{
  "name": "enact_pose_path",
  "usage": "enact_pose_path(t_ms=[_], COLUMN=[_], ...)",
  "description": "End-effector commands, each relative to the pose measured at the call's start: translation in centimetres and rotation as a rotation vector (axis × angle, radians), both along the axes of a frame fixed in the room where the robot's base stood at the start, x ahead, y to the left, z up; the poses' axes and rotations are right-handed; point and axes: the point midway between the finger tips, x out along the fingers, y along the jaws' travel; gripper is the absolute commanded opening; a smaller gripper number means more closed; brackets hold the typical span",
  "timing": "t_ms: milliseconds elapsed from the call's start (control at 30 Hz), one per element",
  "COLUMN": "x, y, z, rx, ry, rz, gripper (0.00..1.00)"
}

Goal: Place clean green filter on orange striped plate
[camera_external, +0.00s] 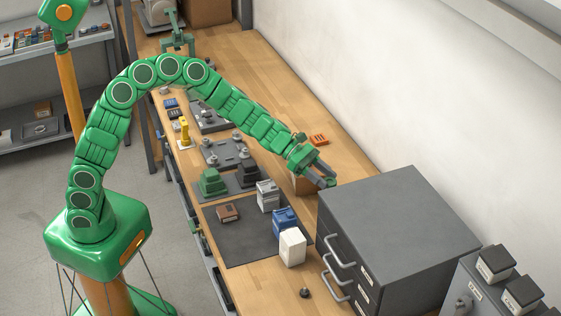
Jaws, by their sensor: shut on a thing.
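My gripper (325,179) reaches down at the near left back corner of the grey cabinet. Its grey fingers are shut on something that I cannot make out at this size. A brown box-like thing (302,186) shows just beside and below the fingers; whether it is touched is unclear. A stepped green block (212,182) sits on a dark plate on the bench, well left of my gripper. I cannot tell whether it is the clean filter. A small orange piece with dark marks (319,140) lies behind my wrist. No plate with clear orange stripes can be made out.
The grey drawer cabinet (395,215) stands close to my gripper. A dark mat (240,245) holds a brown block (228,213); white (292,246), blue (284,221) and pale (267,195) boxes stand along its right side. Bare bench (290,95) lies behind my arm.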

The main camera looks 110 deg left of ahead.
Motion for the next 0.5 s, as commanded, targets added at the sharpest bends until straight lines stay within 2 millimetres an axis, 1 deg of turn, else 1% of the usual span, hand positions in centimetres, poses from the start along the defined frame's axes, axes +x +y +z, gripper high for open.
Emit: enact_pose_path(t_ms=[67,167,233,300,367,500], x=[-0.5,-1.5,-2.6,-3.9,-5.2,-8.7], y=[1.2,3.4,5.6,8.1,9.9,14.5], z=[0.3,1.0,1.6,2.3,2.8,3.8], rx=[0.001,0.002,0.003,0.005,0.003,0.005], ry=[0.0,-0.001,-0.003,-0.002,-0.003,-0.002], rz=[0.009,0.023,0.039,0.056,0.067,0.097], gripper=[0.14,0.14,0.14,0.14,0.14,0.14])
